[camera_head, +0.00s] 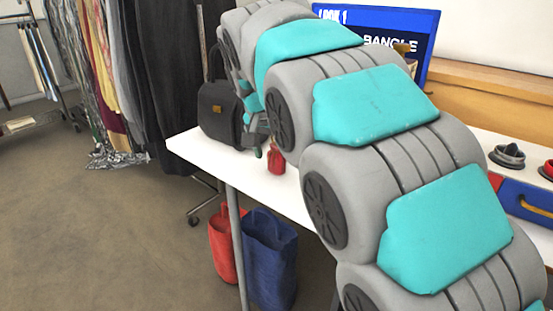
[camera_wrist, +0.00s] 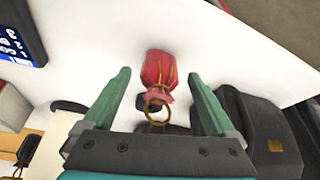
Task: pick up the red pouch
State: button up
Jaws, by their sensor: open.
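The red pouch (camera_head: 276,158) is small, with a gathered neck, and sits on the white table next to the black handbag. In the wrist view the red pouch (camera_wrist: 158,72) has a gold ring at its neck and lies between the two green fingers, apart from both. My gripper (camera_wrist: 162,88) is open around it with nothing held. In the head view my gripper (camera_head: 262,150) is small and partly hidden behind my arm, close to the pouch. I cannot tell the exact height of the fingers over the table.
The black handbag (camera_head: 218,108) stands close beside the gripper; it also shows in the wrist view (camera_wrist: 262,135). A blue sign (camera_head: 420,25) is behind my arm. A red bag (camera_head: 222,245) and a blue bag (camera_head: 270,255) are below the white table (camera_head: 225,167). Clothes hang at the left.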

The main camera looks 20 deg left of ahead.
jog(key=shift+x, duration=1)
jog(key=c, duration=1.4)
